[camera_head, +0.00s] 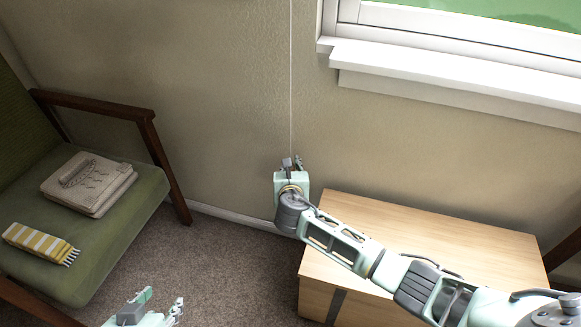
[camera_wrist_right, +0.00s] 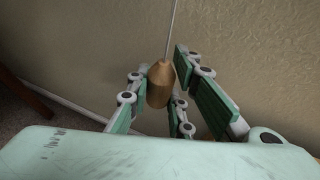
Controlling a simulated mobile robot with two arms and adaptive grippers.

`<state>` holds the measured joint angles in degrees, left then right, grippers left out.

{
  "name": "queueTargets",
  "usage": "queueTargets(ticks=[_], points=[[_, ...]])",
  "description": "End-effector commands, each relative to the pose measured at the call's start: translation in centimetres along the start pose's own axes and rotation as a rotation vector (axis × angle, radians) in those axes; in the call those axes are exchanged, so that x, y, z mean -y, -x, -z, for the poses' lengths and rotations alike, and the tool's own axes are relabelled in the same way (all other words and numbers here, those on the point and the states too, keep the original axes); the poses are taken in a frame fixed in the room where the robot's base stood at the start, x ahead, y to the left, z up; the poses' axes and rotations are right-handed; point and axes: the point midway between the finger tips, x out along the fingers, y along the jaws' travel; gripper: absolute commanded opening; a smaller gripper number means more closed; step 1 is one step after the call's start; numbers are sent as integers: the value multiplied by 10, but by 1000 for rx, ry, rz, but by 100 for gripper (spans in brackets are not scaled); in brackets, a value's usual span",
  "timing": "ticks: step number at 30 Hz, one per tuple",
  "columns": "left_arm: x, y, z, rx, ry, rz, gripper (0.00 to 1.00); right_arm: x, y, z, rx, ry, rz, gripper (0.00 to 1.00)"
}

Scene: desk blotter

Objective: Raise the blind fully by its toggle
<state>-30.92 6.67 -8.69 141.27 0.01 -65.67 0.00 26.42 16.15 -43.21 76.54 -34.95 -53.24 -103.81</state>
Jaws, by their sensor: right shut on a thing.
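The toggle (camera_wrist_right: 159,86) is a tan, wooden-looking, tapered piece on the end of a thin pale cord (camera_head: 291,80). The cord hangs straight down along the wall and also shows in the right wrist view (camera_wrist_right: 171,30). My right gripper (camera_head: 293,163) is at the cord's lower end and hides the toggle in the head view. In the right wrist view its green-padded fingers are on both sides of the toggle, shut on it. My left gripper (camera_head: 154,305) is low in the head view, fingers apart and empty. The blind itself is not in view.
The window (camera_head: 450,35) with its white sill (camera_head: 450,80) is at upper right. A wooden cabinet (camera_head: 440,225) stands under my right arm. A green chair (camera_head: 125,215) with a folded cloth bundle (camera_head: 88,184) and a striped yellow cloth (camera_head: 40,243) is at left. Carpet lies between.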

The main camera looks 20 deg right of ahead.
Motion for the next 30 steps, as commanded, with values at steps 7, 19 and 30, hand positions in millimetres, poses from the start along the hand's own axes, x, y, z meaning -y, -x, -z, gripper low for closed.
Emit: queueTargets(ticks=[7, 19, 30], points=[[0, 0, 0, -3, 0, 0, 40, 0, 0, 5, -7, -4, -1, 0], [0, 0, 0, -2, 0, 0, 40, 0, 0, 3, -5, -1, 0, 40], [0, 0, 0, 0, 0, 0, 40, 0, 14, 2, -3, -1, -2, 40]])
